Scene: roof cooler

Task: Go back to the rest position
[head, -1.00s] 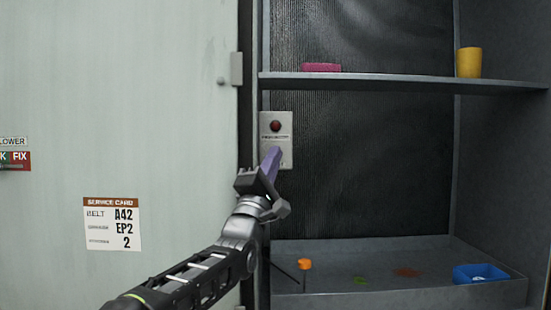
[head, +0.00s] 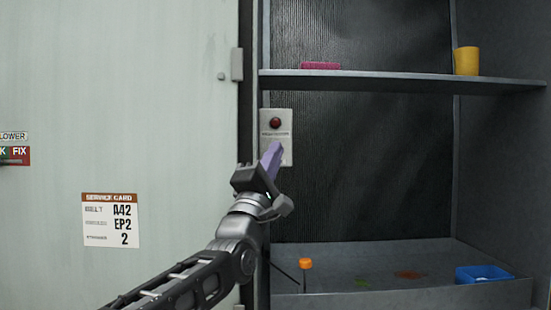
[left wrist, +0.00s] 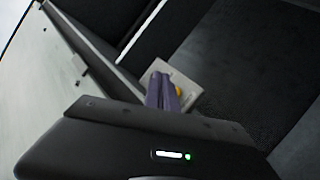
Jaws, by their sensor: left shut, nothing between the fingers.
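My left gripper (head: 272,156) is in front of the lower part of a grey switch plate (head: 287,123) in the head view. Its purple fingers (left wrist: 163,92) are shut with nothing between them. The plate has a dark red round light or button (head: 275,123) at its top and is partly hidden by the fingers. In the left wrist view the plate (left wrist: 192,84) lies beyond the fingertips, with a yellow-orange part beside them. I cannot tell whether the fingertips touch the plate. My right gripper is not in view.
A shelf (head: 400,80) on the right holds a pink block (head: 321,66) and a yellow cup (head: 466,61). Below, a grey tray (head: 400,297) has an orange-topped item (head: 305,264) and a blue container (head: 483,274). A pale door panel (head: 120,100) with a service card (head: 110,220) fills the left.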

